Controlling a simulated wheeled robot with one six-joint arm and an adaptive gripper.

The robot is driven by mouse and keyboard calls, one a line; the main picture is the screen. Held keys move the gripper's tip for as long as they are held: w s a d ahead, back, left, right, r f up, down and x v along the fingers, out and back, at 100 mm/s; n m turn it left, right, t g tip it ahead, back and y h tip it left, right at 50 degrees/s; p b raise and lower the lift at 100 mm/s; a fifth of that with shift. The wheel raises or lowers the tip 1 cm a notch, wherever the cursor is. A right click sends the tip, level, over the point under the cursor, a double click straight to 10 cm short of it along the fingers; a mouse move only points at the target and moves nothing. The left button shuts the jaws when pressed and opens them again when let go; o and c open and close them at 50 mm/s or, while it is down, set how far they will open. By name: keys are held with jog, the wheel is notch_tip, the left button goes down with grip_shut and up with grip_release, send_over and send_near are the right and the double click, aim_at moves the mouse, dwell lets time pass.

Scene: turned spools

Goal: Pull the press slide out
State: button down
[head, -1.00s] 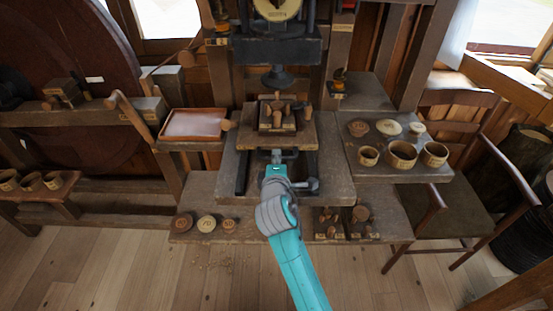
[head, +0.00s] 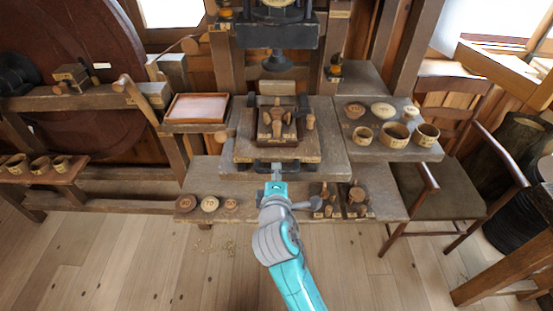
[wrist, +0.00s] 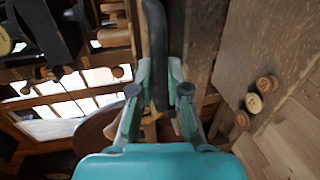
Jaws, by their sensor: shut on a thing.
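The press slide (head: 245,150) is a wooden board on the bench below the press. It carries a dark tray (head: 263,137) with small turned wooden pieces in it and a peg standing to its right. The slide sits forward of the dark press ram (head: 277,61), which hangs above and behind it. My gripper (head: 277,181) is at the slide's front edge, shut on its dark handle. In the wrist view the dark handle bar (wrist: 154,45) runs between my gripper's fingers (wrist: 157,98). The exact contact is partly hidden in the head view.
A shallow tray (head: 168,120) stands left of the press. Cups (head: 397,135) and discs stand on the right side shelf. Discs (head: 209,204) lie on the lower shelf at left, with wooden pieces (head: 357,195) at right. A chair (head: 440,190) stands right. Floor in front is clear.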

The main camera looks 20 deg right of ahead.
jog(key=f+v, duration=0.1)
jog(key=v, duration=0.6)
jog(key=shift+f, duration=0.3)
jog(key=shift+s, duration=0.15)
jog(key=c, duration=1.4)
grip_release()
jog(key=shift+s+a, duration=0.1)
jog(key=v, duration=1.1)
jog(key=shift+s, duration=0.4)
jog(key=shift+a+r, duration=0.1)
